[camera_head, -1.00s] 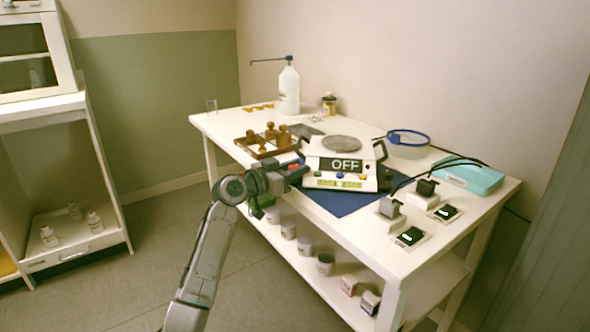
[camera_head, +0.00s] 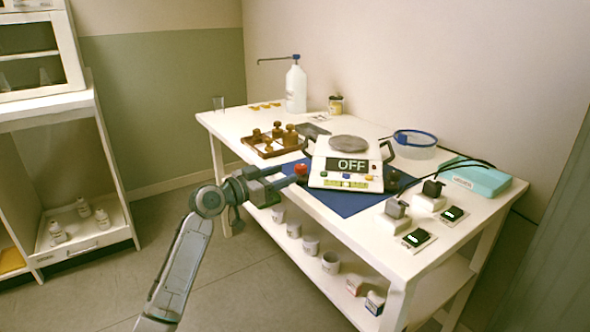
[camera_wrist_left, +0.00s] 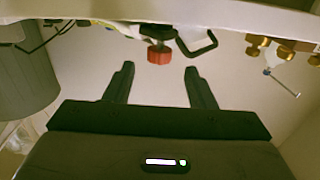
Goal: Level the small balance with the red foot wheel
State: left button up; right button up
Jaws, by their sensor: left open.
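The small white balance (camera_head: 321,179) stands on a blue mat (camera_head: 345,203), with a round grey pan on top and a dark display reading OFF. A yellow-green level strip (camera_head: 346,184) is on its front; its bubble is too small to read. The red foot wheel (camera_head: 301,169) is at the balance's left front corner. My left gripper (camera_head: 288,177) is open beside the wheel, coming from the left. In the left wrist view, the wheel (camera_wrist_left: 159,56) lies between and just beyond the open fingertips (camera_wrist_left: 159,68). I cannot tell whether they touch it. My right gripper is not in view.
A wooden tray of brass weights (camera_head: 270,149) stands left of the balance. A clear bowl with a blue rim (camera_head: 414,137), a teal case (camera_head: 470,178) and plugs with small displays are to the right. A white bottle (camera_head: 296,88) stands behind. Cups stand on the lower shelf.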

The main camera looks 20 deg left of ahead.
pick_arm(q)
jog(key=shift+v, duration=1.85)
